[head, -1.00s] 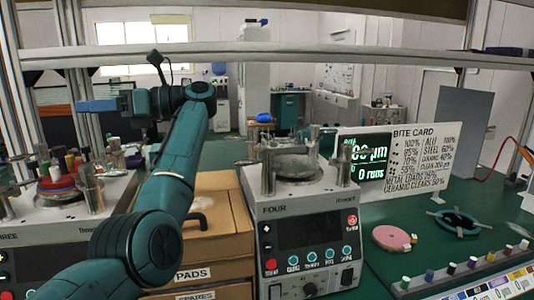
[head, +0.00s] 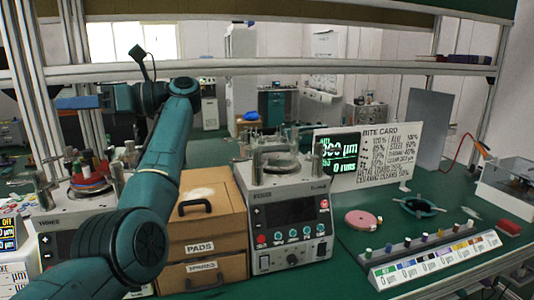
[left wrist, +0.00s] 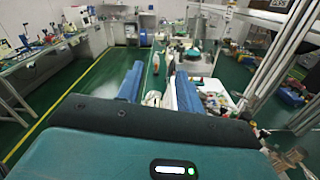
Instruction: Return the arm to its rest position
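My left arm (head: 165,160) reaches up and away from the lower left of the head view. Its blue-fingered left gripper (head: 78,102) is at the upper left, raised in front of the metal frame and apart from the machines. In the left wrist view the two blue fingers of the left gripper (left wrist: 160,85) stand apart with nothing between them, above a green floor and a distant cluttered bench. My right gripper is in neither view.
Machine FOUR (head: 290,236) and wooden drawers (head: 216,232) stand near the arm. Machine THREE (head: 58,222), with a stack of discs, is at left. A frame rail (head: 300,62) crosses above. A pink disc (head: 363,220) and a colour-sample strip (head: 432,255) lie at right.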

